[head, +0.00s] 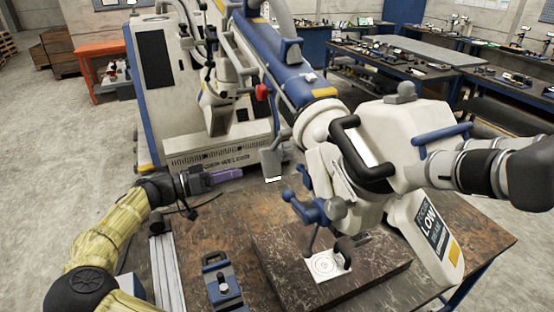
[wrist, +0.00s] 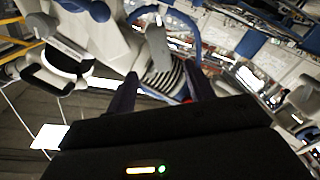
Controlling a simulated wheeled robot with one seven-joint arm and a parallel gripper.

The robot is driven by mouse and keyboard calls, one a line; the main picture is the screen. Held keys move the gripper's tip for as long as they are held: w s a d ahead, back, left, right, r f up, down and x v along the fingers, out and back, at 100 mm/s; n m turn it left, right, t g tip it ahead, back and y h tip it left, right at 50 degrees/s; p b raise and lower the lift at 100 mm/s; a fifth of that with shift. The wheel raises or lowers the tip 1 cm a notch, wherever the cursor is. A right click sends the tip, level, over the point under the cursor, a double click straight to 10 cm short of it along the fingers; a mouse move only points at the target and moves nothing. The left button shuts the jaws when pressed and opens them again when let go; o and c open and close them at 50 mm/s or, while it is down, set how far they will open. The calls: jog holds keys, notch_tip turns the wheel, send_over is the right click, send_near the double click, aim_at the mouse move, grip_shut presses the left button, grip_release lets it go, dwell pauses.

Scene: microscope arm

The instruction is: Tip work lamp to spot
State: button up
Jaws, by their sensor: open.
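The work lamp appears to be the small grey head (head: 275,162) hanging below the blue microscope arm, with a bright white lower face. The spot appears to be the white sheet with printed rings (head: 324,266) on a dark block, to the right and nearer than the lamp. My gripper (head: 240,173) is open, its purple fingers pointing right at the lamp, a little short of it in the head view. In the wrist view a grey tab with a ribbed part (wrist: 160,70) shows between the fingertips (wrist: 163,92). Contact cannot be told.
The large white microscope head (head: 395,150) with black and blue handles overhangs the table's right side. The dark block (head: 380,272) lies below it. A blue clamp (head: 224,285) and a metal rail (head: 167,270) stand at the front left. The white cabinet (head: 160,90) stands behind.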

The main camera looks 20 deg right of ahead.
aim_at(277, 161)
jog(key=d+p, duration=0.4)
jog(key=d, duration=0.9)
jog(key=shift+d, duration=0.4)
jog(key=shift+c, duration=0.4)
grip_shut()
